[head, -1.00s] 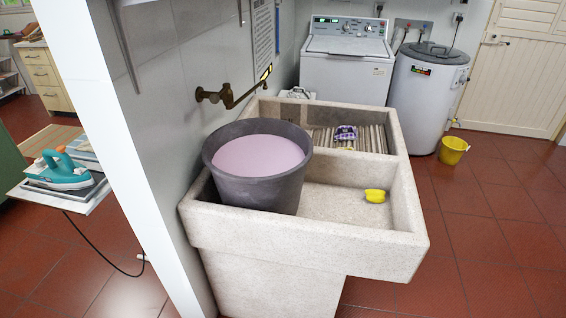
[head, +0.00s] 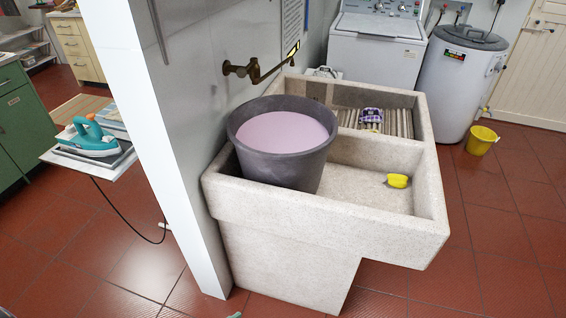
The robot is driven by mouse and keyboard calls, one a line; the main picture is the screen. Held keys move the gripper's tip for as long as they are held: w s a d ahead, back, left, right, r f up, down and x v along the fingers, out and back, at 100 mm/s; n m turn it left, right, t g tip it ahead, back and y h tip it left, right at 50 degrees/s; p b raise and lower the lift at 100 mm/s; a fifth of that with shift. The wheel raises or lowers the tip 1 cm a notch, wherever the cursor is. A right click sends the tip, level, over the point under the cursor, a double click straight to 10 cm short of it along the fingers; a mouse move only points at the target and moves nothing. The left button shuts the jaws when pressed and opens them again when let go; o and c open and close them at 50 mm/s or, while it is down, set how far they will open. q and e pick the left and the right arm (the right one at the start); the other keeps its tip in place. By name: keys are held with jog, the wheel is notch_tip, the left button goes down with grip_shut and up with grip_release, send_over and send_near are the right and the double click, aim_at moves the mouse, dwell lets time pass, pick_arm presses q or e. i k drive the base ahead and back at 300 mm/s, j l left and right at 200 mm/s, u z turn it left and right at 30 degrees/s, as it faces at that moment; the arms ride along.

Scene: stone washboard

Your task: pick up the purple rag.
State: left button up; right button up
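The purple rag (head: 371,115), patterned in purple and white, lies crumpled on the ribbed washboard (head: 346,118) in the far compartment of the stone sink (head: 330,213). It looks small from here, and nothing covers it. Neither of my grippers can be made out in the head view; only tiny grey bits show at the bottom edge, too little to identify.
A dark bucket (head: 282,167) of pinkish liquid stands in the near compartment, with a yellow object (head: 398,180) to its right. A brass tap (head: 250,70) juts from the wall. A yellow bucket (head: 481,140) stands on the floor.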

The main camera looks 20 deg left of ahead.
aim_at(369, 115)
jog(key=i+l+z, duration=0.2)
jog(key=l+z, duration=0.2)
jog(key=i+l+z, duration=0.2)
jog(key=l+z, duration=0.15)
jog(key=i+l+z, duration=0.6)
jog(key=i, duration=0.25)
jog(key=i+l+z, duration=0.15)
jog(key=i, duration=0.3)
jog(key=i+u, duration=0.7)
jog(key=i+l+u, duration=0.1)
jog(key=i+u, duration=0.95)
jog(key=i+l+u, duration=0.1)
jog(key=u, duration=0.25)
jog(key=i+l+u, duration=0.2)
jog(key=i+u, duration=0.25)
jog(key=i+l+u, duration=0.2)
jog(key=u, duration=0.3)
jog(key=i+l+u, duration=0.2)
jog(key=l+u, duration=0.25)
jog(key=i+l+u, duration=0.2)
jog(key=l+u, duration=0.25)
